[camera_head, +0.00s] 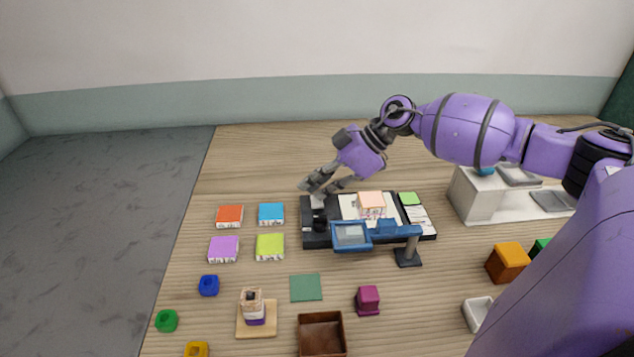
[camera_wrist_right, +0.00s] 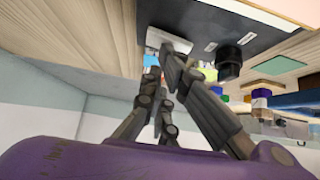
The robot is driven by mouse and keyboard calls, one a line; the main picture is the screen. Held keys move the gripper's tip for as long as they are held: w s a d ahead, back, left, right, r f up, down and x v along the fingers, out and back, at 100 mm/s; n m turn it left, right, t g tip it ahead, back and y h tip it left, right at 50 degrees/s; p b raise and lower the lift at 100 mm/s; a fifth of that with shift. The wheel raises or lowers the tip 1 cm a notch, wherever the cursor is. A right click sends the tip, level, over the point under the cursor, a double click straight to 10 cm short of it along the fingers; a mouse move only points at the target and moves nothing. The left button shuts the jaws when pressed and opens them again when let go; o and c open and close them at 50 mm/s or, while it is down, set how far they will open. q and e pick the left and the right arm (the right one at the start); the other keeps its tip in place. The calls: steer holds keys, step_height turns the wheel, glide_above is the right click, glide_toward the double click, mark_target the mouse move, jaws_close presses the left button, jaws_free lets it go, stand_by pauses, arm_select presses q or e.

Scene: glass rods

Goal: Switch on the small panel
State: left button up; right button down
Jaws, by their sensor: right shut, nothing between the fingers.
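A dark panel (camera_head: 318,238) lies on the wooden table, with a black knob (camera_head: 319,216) near its left end. In the right wrist view the panel (camera_wrist_right: 206,22) carries a pale switch-like piece (camera_wrist_right: 167,39) near its edge and the black knob (camera_wrist_right: 229,60) beside it. My right gripper (camera_head: 312,185) is shut and empty at the panel's far left corner. In the wrist view its fingertips (camera_wrist_right: 163,62) appear close to the pale piece; I cannot tell whether they touch. My left gripper is not in view.
A blue-framed screen (camera_head: 352,236) on a stand overhangs the panel's front. A peach block (camera_head: 371,204) sits on the panel's white sheet. Coloured blocks (camera_head: 270,213) lie to the left, a brown box (camera_head: 321,335) in front. A white unit (camera_head: 478,198) stands right.

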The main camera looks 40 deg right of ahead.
steer(key=v, duration=1.2)
stand_by(0.7)
